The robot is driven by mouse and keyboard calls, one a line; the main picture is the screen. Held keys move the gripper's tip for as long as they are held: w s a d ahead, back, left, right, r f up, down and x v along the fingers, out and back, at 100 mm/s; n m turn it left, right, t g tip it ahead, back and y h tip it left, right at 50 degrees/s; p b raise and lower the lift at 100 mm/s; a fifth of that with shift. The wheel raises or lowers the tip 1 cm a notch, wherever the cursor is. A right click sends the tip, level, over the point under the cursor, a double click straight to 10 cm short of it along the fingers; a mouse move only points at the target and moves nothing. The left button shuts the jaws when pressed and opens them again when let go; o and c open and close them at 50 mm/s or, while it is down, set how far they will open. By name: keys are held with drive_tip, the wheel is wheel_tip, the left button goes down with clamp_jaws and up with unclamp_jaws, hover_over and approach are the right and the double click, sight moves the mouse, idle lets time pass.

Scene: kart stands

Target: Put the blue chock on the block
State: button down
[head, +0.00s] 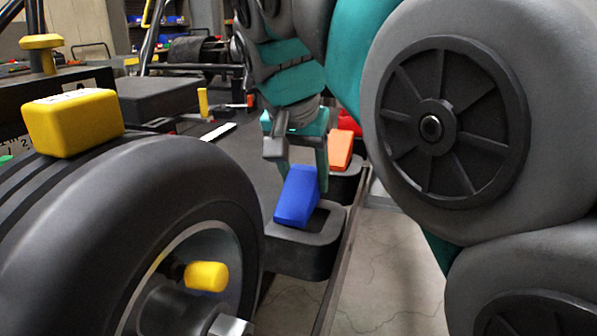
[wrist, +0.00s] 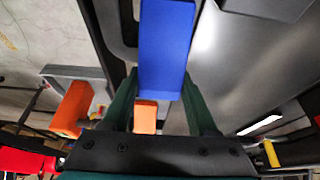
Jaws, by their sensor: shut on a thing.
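The blue chock (head: 297,197) is a wedge held tilted between the teal fingers of my gripper (head: 301,170). In the wrist view the blue chock (wrist: 166,48) fills the gap between the fingertips of my gripper (wrist: 161,88). A dark grey block (head: 303,256) with a rounded outline lies directly below the chock in the head view. The chock's lower end overlaps the block's top in the picture; I cannot tell whether they touch.
A big black tyre (head: 200,185) stands close on the left, with a yellow block (head: 72,122) on top. An orange chock (head: 341,149) sits on another dark block behind. A rail (head: 342,252) runs along the right of the blocks; cracked floor (head: 388,270) lies beyond it.

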sight(298, 187)
drive_tip(key=shift+c, duration=0.9)
unclamp_jaws()
drive_tip(key=v, duration=0.7)
drive_tip(key=shift+w+r+p, duration=0.15)
drive_tip(key=shift+p, duration=0.25)
drive_tip(key=shift+r, duration=0.2)
